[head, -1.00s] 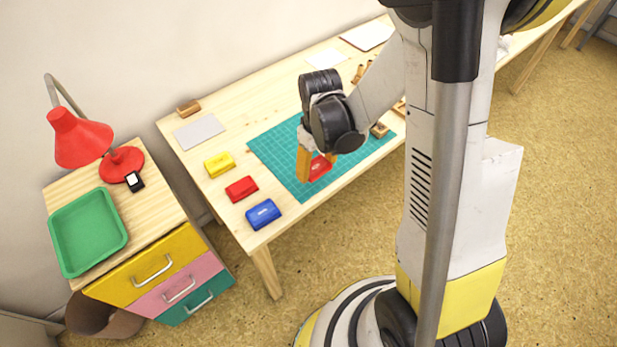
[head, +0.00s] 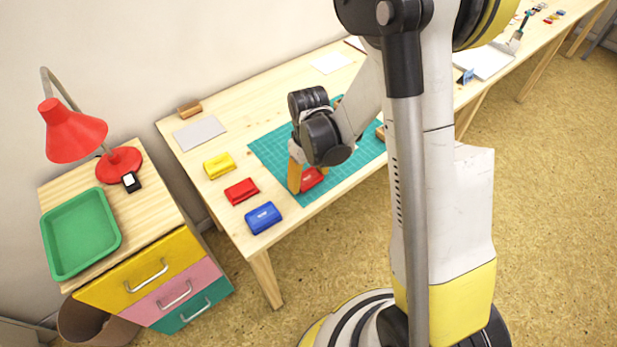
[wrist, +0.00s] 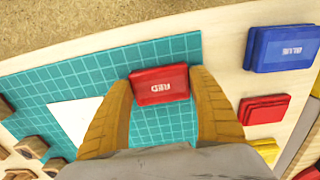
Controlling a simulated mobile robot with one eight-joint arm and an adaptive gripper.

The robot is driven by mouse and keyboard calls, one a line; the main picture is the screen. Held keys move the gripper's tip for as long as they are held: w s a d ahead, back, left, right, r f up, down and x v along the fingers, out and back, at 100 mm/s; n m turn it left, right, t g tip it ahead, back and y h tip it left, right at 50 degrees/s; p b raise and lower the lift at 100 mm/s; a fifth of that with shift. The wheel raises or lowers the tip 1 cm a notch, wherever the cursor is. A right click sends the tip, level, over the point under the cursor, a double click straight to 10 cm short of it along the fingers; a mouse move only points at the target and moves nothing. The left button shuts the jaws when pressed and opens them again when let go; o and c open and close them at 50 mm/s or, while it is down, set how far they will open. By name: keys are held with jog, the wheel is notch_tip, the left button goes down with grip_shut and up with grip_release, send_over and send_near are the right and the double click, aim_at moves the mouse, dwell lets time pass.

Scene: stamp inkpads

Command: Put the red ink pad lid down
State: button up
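The red ink pad lid (wrist: 160,86), marked RED, is between the two yellow fingers of my gripper (wrist: 163,82) in the wrist view. The fingers press on its two short ends. In the head view the lid (head: 311,178) shows partly behind a finger of my gripper (head: 307,174), over the front part of the green cutting mat (head: 272,148). The exact gap to the mat is hard to tell. The red ink pad (head: 241,191) lies left of the mat on bare wood; it also shows in the wrist view (wrist: 264,110).
A blue pad (head: 263,218) and a yellow pad (head: 219,165) flank the red pad. A grey sheet (head: 199,133) lies behind. A drawer unit to the left holds a green tray (head: 58,262) and red lamp (head: 76,135). Wooden stamps (wrist: 30,147) stand beyond the mat.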

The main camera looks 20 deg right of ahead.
jog(key=shift+o, duration=1.4)
notch_tip(320, 180, up, 13)
jog(key=p, duration=0.6)
notch_tip(320, 180, up, 10)
jog(key=m+t, duration=0.1)
jog(key=t, duration=0.2)
send_over(309, 179)
jog(key=s, duration=0.4)
jog(key=s+r+m+t, duration=0.2)
jog(key=s+r+t, duration=0.2)
jog(key=s, duration=0.4)
jog(key=shift+r+m, duration=0.3)
jog(key=shift+r, duration=0.55)
jog(key=shift+s+a, duration=0.1)
